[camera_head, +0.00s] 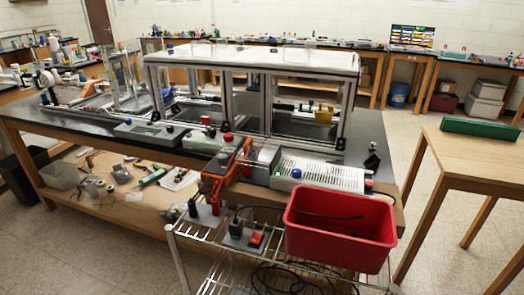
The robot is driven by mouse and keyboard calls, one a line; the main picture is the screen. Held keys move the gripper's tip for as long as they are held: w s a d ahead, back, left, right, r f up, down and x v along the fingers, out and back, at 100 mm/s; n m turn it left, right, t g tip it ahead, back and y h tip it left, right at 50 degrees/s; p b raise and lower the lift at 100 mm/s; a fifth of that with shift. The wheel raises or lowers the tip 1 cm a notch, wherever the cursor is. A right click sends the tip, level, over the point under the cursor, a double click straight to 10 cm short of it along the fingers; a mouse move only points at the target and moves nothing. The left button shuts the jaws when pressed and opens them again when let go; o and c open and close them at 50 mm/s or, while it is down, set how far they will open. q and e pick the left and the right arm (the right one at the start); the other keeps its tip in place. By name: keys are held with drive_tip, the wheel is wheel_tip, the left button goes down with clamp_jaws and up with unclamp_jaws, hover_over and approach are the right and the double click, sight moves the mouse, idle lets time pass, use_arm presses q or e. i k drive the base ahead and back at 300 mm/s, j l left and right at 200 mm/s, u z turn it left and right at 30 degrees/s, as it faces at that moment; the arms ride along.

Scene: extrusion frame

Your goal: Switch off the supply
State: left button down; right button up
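What may be the supply is a pale, perforated metal box (325,173) at the near edge of the black-topped bench. A blue knob (296,173) is at its left end, and small red and green parts (368,181) are at its right end. A grey box with a red rocker switch (256,240) sits on the wire cart, with a dark cable beside it. I cannot tell the switch's position or which unit the task means. Neither of my grippers is in view.
A red bin (340,245) stands on the wire cart (205,245) in front of the bench. An orange device (214,180) is left of the perforated box. A framed enclosure (250,60) fills the bench behind. A wooden table (480,150) is at right, with clear floor between.

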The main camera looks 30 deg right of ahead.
sight(368, 182)
drive_tip(key=z, duration=1.25)
